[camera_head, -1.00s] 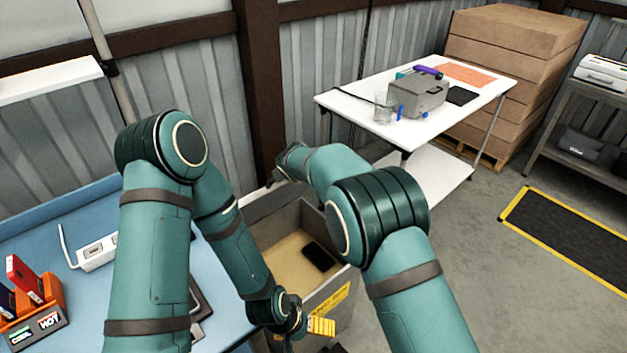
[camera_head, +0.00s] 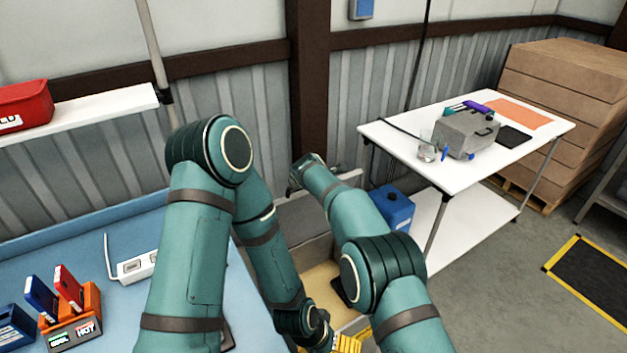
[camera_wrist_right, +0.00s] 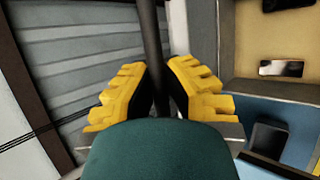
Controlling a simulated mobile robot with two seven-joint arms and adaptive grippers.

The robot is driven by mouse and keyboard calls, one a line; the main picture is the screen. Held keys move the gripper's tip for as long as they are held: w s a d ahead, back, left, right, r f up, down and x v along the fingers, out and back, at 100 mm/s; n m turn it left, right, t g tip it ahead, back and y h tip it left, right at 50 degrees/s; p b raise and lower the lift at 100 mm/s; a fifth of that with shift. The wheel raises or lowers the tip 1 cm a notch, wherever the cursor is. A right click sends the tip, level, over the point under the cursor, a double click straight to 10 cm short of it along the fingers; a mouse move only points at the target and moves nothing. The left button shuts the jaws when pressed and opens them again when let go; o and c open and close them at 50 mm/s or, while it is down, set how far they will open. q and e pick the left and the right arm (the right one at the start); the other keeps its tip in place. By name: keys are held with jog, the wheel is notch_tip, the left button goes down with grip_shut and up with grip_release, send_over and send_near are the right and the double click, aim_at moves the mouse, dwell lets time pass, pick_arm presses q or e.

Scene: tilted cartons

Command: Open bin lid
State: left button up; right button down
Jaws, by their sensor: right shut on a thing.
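The grey bin stands between my arms, with its top open. Its tan inside (camera_head: 322,285) shows in the head view, with a dark flat object (camera_head: 338,292) in it. The grey bin lid (camera_head: 303,215) is raised at the back of the bin. My right wrist reaches the lid's upper edge in the head view, where its fingers are hidden. In the right wrist view, my right gripper (camera_wrist_right: 155,82) has its yellow fingers closed on a dark, thin edge of the lid. My left gripper (camera_head: 347,343) is low at the bin's front, partly cut off; its opening is unclear.
A blue bench (camera_head: 70,235) at left holds a white power strip (camera_head: 138,267) and an orange holder (camera_head: 72,318). A white table (camera_head: 480,155) with a grey case (camera_head: 468,135) stands at right, a blue container (camera_head: 393,207) beside it.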

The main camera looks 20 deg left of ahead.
jog(key=shift+w+a+r, duration=0.15)
jog(key=shift+w+r, duration=0.05)
jog(key=shift+r, duration=0.35)
jog(key=c, duration=1)
grip_release()
jog(key=shift+s, duration=0.2)
jog(key=shift+f, duration=0.25)
jog(key=v, duration=1.2)
jog(key=shift+r, duration=0.1)
jog(key=shift+d, duration=0.2)
